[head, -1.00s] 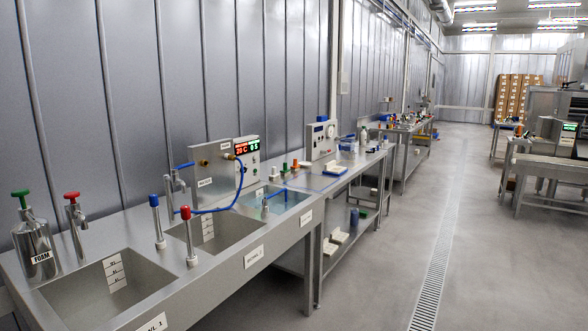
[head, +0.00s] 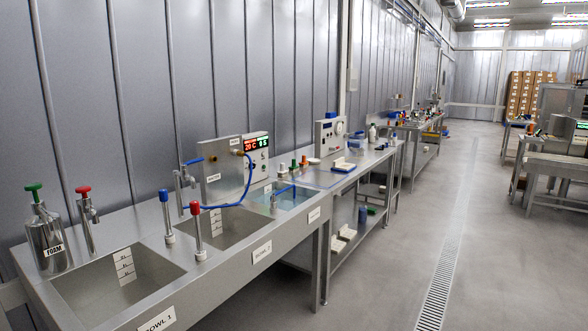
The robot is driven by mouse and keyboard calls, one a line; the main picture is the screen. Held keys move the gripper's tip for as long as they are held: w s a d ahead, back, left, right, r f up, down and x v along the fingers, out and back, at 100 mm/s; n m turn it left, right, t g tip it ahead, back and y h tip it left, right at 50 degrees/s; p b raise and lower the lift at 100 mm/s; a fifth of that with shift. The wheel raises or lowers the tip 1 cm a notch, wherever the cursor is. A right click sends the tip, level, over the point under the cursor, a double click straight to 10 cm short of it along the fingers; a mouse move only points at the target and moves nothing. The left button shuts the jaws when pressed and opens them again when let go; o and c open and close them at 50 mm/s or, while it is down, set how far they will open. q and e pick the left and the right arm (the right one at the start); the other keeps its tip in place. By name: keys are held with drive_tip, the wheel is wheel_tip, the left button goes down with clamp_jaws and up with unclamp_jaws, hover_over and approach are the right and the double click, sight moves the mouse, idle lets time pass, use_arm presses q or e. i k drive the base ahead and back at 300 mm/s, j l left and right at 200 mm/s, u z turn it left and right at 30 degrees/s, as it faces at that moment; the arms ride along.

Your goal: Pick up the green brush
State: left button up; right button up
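No thing that I can clearly make out as a green brush is in the head view. A small green-topped item (head: 293,165) stands on the steel counter past the sinks, between a red item (head: 281,169) and an orange one (head: 304,161); it is too small to tell what it is. A green handle (head: 34,187) tops the metal FOAM dispenser (head: 46,240) at the left. Neither of my grippers is in view.
A steel sink counter with bowls (head: 125,280) runs along the left wall. Red-topped and blue-topped posts (head: 196,230) stand at its front. Further tables (head: 415,125) continue behind. The floor with a drain grate (head: 437,290) is open; machines (head: 560,150) stand at the right.

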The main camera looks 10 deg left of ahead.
sight(293, 168)
drive_tip(key=i+l+z, duration=0.35)
drive_tip(key=i, duration=0.55)
drive_tip(key=i+z, duration=0.35)
drive_tip(key=i, duration=0.55)
drive_tip(key=i+u, duration=0.1)
drive_tip(key=i, duration=0.45)
drive_tip(key=i+l+u, duration=0.1)
drive_tip(key=i, duration=0.4)
drive_tip(key=i+l+u, duration=0.1)
drive_tip(key=i, duration=0.4)
drive_tip(key=i+l+u, duration=0.1)
drive_tip(key=i+l, duration=0.15)
drive_tip(key=i, duration=0.3)
